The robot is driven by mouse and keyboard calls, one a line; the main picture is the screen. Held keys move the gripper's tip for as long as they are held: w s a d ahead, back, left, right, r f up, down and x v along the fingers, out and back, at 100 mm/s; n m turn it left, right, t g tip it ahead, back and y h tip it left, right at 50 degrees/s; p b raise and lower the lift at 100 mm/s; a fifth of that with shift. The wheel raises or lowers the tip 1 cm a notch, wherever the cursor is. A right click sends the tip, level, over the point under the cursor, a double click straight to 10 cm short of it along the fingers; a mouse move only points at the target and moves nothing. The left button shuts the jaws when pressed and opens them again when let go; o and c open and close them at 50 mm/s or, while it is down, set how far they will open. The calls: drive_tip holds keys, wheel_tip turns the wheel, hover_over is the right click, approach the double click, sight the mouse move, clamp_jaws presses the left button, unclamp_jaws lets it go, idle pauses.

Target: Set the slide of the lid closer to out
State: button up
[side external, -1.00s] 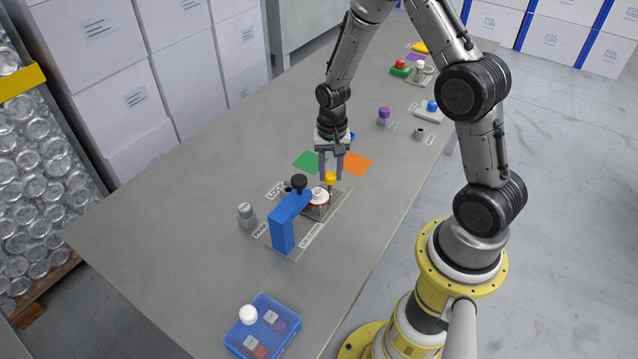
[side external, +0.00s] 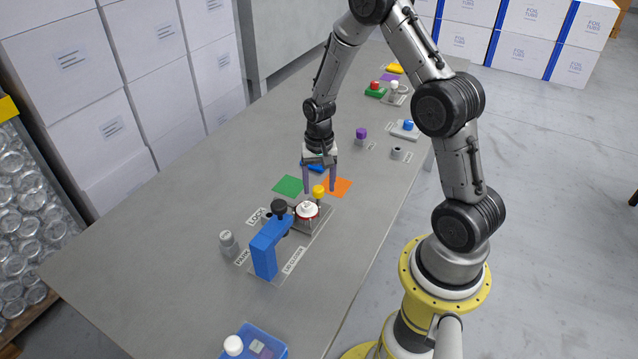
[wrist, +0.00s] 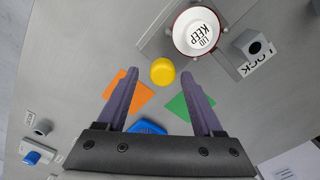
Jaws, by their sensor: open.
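The lid closer (side external: 264,258) is a blue press with a black knob (side external: 279,206) on top. Its slide carries a yellow knob (side external: 318,191) at the end by the coloured squares. A red-rimmed cup (side external: 307,213) with a white top sits on the slide, clear of the press head. In the wrist view, the yellow knob (wrist: 163,71) lies between and just beyond the fingertips (wrist: 160,72), with gaps on both sides.
A green square (side external: 287,185) and an orange square (side external: 340,186) lie beyond the slide. A grey lock block (wrist: 254,46) stands beside the cup. A blue box (side external: 262,342) is at the near edge. The table's left side is clear.

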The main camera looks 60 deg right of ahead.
wheel_tip(320, 180, up, 14)
idle(0.6)
drive_tip(key=shift+f, duration=0.1)
drive_tip(key=s+a+r+n+t, duration=0.2)
drive_tip(key=s+a+r, duration=0.1)
drive_tip(key=a+r, duration=0.3)
drive_tip(key=s+a+r+n+t, duration=0.2)
drive_tip(key=s+a+r, duration=0.15)
drive_tip(key=r, duration=0.45)
drive_tip(key=s+a+n, duration=0.2)
drive_tip(key=s+n, duration=0.1)
drive_tip(key=s, duration=0.3)
drive_tip(key=s+a+f+n+t, duration=0.1)
drive_tip(key=s+a+n, duration=0.2)
drive_tip(key=s, duration=0.3)
drive_tip(key=shift+f+n+t, duration=0.15)
drive_tip(key=shift+n+t, duration=0.15)
drive_tip(key=shift+n, duration=0.1)
